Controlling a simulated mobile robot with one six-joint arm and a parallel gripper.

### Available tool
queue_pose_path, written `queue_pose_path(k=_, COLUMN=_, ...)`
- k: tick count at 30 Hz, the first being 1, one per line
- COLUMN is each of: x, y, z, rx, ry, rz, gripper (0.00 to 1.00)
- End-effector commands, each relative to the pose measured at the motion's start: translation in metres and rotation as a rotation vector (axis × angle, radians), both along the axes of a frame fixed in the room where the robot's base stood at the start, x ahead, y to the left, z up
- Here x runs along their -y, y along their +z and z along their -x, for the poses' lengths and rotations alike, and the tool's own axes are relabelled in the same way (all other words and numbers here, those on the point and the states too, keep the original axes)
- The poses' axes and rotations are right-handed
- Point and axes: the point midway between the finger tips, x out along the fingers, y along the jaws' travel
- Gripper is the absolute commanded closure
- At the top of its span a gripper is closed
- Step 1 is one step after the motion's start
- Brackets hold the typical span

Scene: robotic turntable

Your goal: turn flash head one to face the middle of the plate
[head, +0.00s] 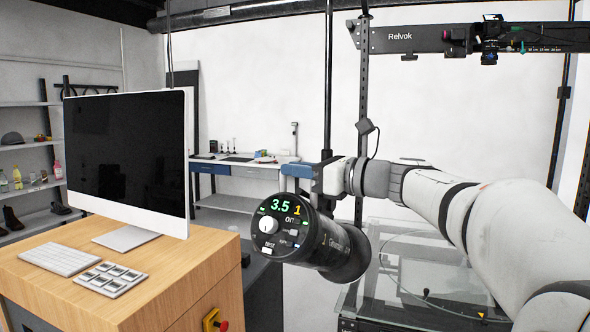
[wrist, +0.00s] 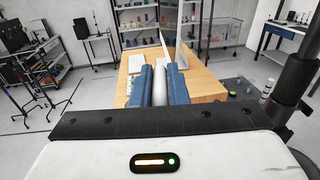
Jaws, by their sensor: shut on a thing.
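Flash head one (head: 300,235) is a black cylinder in the middle of the head view. Its round rear panel, showing 3.5 and 1, faces me and the left, and its front end points to the lower right. My gripper (head: 298,171) is just above it, with blue fingers reaching left. In the wrist view my gripper (wrist: 161,85) is shut on a pale rod-like part (wrist: 160,86) between its fingers. The exact hold on the flash head is partly hidden. The glass plate (head: 405,262) lies to the right, partly behind my arm.
A wooden desk (head: 165,275) with a monitor (head: 125,155) stands at the left; it also shows in the wrist view (wrist: 200,84). An upright pole (head: 328,85) rises behind the flash head. A rail marked Relvok (head: 415,37) crosses overhead at the right.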

Motion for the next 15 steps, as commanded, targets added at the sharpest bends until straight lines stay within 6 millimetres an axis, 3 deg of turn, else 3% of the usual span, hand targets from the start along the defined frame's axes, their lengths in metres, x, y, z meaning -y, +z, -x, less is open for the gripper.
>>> queue_pose_path(k=15, x=-0.0056, y=0.0022, z=-0.0056, rx=0.004, ry=-0.07, rz=-0.002, gripper=1.0)
